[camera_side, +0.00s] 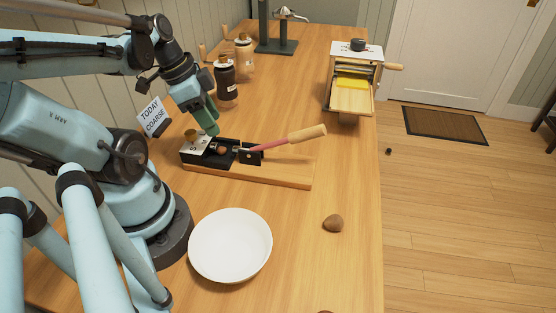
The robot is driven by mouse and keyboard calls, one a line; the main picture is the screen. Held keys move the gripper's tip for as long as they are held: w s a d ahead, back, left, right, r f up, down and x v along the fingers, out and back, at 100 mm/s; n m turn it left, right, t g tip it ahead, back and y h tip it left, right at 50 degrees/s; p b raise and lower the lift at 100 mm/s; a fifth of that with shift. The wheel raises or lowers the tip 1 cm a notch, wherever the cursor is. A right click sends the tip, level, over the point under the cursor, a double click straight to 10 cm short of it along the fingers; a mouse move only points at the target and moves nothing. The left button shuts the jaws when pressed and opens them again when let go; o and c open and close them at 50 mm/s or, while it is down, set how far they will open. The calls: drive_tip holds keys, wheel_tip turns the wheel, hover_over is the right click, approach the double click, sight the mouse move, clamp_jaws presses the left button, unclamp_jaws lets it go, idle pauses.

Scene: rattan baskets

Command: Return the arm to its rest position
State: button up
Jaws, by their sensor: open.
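My light-blue arm stands at the left and reaches over the wooden table (340,275). My gripper (210,126), with green fingers, points down just above the back left of a lever device (250,157) on a wooden board. It is open; the gap between its fingers is hard to see from this side. The device has a white plate and black block at its left and a red lever with a wooden handle (307,134) sloping up to the right. A small brown round thing (222,150) sits in the black block. I cannot tell if the fingers touch the device.
A white bowl (230,245) stands in front of my base. A brown nut (333,223) lies to its right. A "TODAY COARSE" sign (152,117), a dark jar (225,82) and a lighter jar (244,56) stand behind. A crank mill (352,95) stands at the right edge.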

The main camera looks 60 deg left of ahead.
drive_tip(key=w+d+n, duration=0.1)
drive_tip(key=w, duration=0.1)
drive_tip(key=w+d+r+n+y, duration=0.1)
drive_tip(key=w+d, duration=0.1)
drive_tip(key=w+d+t, duration=0.1)
drive_tip(key=w+d, duration=0.1)
drive_tip(key=shift+w+d+r+n+y, duration=0.2)
drive_tip(key=shift+d+n+y, duration=0.1)
drive_tip(key=shift+n, duration=0.1)
drive_tip(key=w+d+r+n+t, duration=0.2)
drive_tip(key=w+d, duration=0.1)
drive_tip(key=d, duration=0.3)
drive_tip(key=shift+w+d+r, duration=0.15)
drive_tip(key=shift+w+d, duration=0.1)
drive_tip(key=shift+w, duration=0.1)
